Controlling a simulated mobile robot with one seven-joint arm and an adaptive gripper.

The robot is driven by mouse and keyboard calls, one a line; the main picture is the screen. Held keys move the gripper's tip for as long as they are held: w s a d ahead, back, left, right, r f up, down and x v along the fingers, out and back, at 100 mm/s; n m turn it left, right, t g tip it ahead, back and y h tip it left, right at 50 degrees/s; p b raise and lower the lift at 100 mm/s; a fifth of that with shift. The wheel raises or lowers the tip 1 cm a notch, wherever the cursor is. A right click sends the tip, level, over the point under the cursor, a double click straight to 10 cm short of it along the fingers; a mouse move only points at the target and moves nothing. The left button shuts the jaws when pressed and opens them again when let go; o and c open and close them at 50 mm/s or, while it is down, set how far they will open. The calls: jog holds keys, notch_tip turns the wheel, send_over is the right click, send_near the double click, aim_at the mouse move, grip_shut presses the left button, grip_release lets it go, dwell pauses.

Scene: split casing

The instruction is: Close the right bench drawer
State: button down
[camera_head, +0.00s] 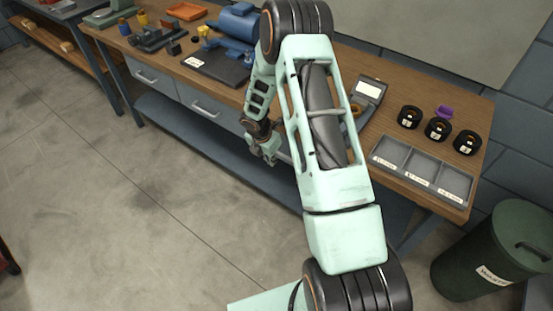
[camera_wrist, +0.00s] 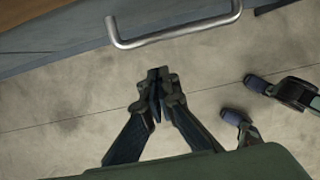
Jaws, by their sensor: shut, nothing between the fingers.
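The right bench drawer is mostly hidden behind my arm in the head view, so I cannot tell there how far it stands open. In the wrist view a grey metal bar handle (camera_wrist: 178,34) crosses the top, on a blue-grey front (camera_wrist: 70,40). My gripper (camera_wrist: 157,76) is shut and empty, its fingertips just below the handle in the picture and apart from it. In the head view my gripper (camera_head: 268,156) hangs in front of the bench, below the top's front edge. Two other drawer fronts, the left one (camera_head: 150,75) and the middle one (camera_head: 203,104), show with bar handles.
The wooden bench top (camera_head: 400,85) carries a grey three-part tray (camera_head: 421,172), several black round parts, a purple ring (camera_head: 444,111), an open grey case (camera_head: 368,90) and a blue casing (camera_head: 236,24). A green waste bin (camera_head: 492,250) stands at right. The floor in front is clear.

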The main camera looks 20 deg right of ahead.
jog(key=a+v, duration=0.1)
jog(key=v, duration=0.9)
jog(key=shift+s, duration=0.4)
jog(key=shift+d, duration=0.15)
